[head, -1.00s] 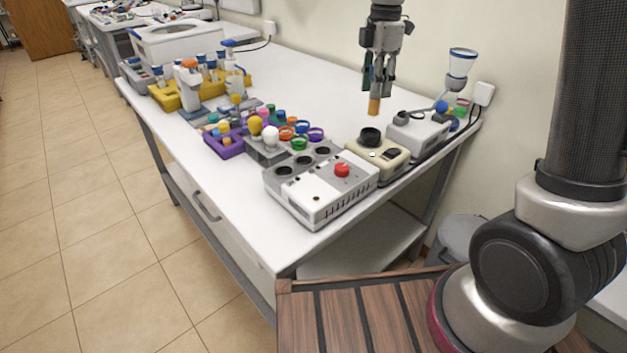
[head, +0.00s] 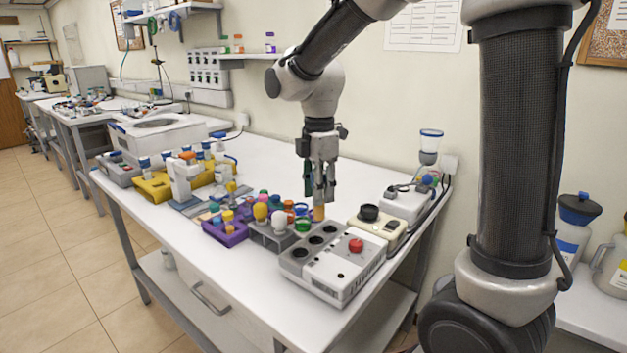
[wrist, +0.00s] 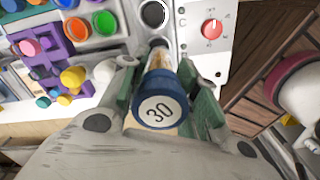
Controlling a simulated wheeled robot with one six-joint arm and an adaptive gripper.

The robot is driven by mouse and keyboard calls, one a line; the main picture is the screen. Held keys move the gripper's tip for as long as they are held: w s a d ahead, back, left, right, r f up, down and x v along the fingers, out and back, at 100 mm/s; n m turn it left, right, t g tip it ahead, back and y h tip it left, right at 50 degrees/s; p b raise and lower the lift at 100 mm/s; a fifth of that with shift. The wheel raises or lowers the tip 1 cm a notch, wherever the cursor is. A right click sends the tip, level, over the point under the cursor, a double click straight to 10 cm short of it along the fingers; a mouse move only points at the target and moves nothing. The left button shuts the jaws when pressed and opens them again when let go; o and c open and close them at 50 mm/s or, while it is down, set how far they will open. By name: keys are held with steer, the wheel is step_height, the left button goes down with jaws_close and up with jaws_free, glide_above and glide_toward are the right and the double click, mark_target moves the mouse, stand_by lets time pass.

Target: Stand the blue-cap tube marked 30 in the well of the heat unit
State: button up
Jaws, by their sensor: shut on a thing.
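The blue-cap tube marked 30 shows its cap (wrist: 158,110) end-on in the wrist view, with amber contents below it. My gripper (wrist: 160,98) is shut on it. In the head view the tube's amber lower part (head: 319,213) hangs from my gripper (head: 322,192), above the far end of the heat unit (head: 345,268). The heat unit is a white and grey box with a red knob (head: 355,245) and three dark wells (head: 315,240). The wrist view shows one open well (wrist: 153,14); a dark spot lies at the tube's lower end, and I cannot tell whether the tip is inside a well.
A grey rack (head: 272,236) with round-topped items and a purple rack (head: 226,232) stand left of the heat unit. Coloured rings and caps lie behind them. A beige device (head: 378,228) with a black top stands to the right.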

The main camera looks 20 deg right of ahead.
mark_target(316, 221)
steer(key=shift+a+f, duration=0.25)
steer(key=shift+a, duration=0.15)
steer(key=shift+f, duration=1.8)
steer(key=shift+f, duration=1.6)
steer(key=o, duration=1.1)
